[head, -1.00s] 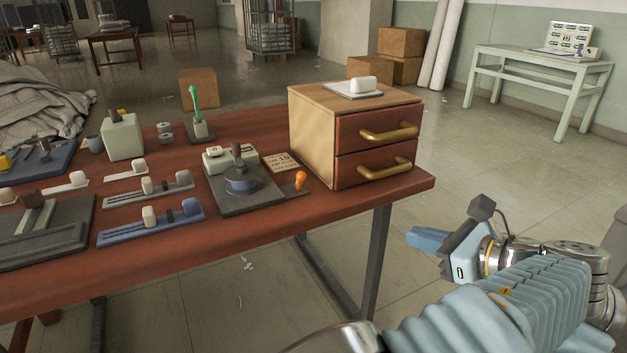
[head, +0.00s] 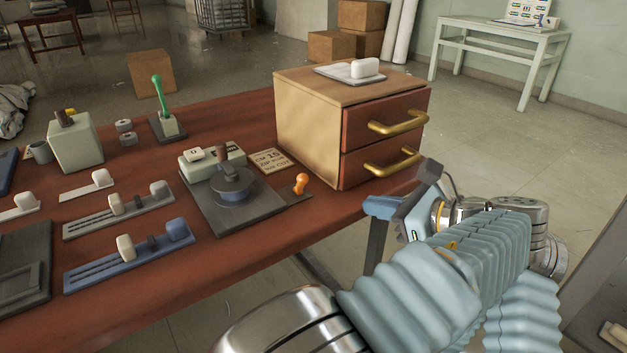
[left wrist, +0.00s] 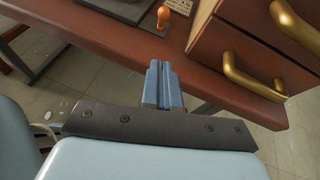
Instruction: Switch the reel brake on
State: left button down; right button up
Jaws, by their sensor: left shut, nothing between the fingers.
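No readable label in view names the reel brake. A dark square base (head: 240,217) on the red-brown table carries a grey-blue round reel-like part (head: 233,188) with a dark upright knob, and a pale block with a white key marked 0 (head: 195,153) behind it. An orange-knobbed lever (head: 300,184) stands at the right of this base; the orange knob also shows at the top of the left wrist view (left wrist: 163,14). My left gripper (head: 376,207) is shut and empty, near the table's front edge, right of the lever and apart from it. My right gripper is out of view.
A wooden two-drawer box (head: 308,125) with brass handles stands close behind my left gripper, a white switch (head: 365,67) on top. Slider units (head: 130,255), a green-handled lever (head: 158,92) and a pale green box (head: 75,145) stand left. A printed card (head: 271,160) lies beside the box.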

pick_arm(q)
jog(key=shift+a, duration=0.1)
send_near(301, 184)
jog(key=f, duration=0.1)
jog(key=w+f, duration=0.1)
jog(key=f, duration=0.1)
jog(key=shift+w+f, duration=0.3)
jog(key=shift+w, duration=0.05)
jog(key=shift+w+a+r, duration=0.4)
jog(key=shift+w+a, duration=0.15)
jog(key=shift+a, duration=0.15)
jog(key=shift+w+a+r, duration=0.4)
jog(key=shift+w+a, duration=0.2)
jog(key=shift+a, duration=0.1)
jog(key=shift+a, duration=0.15)
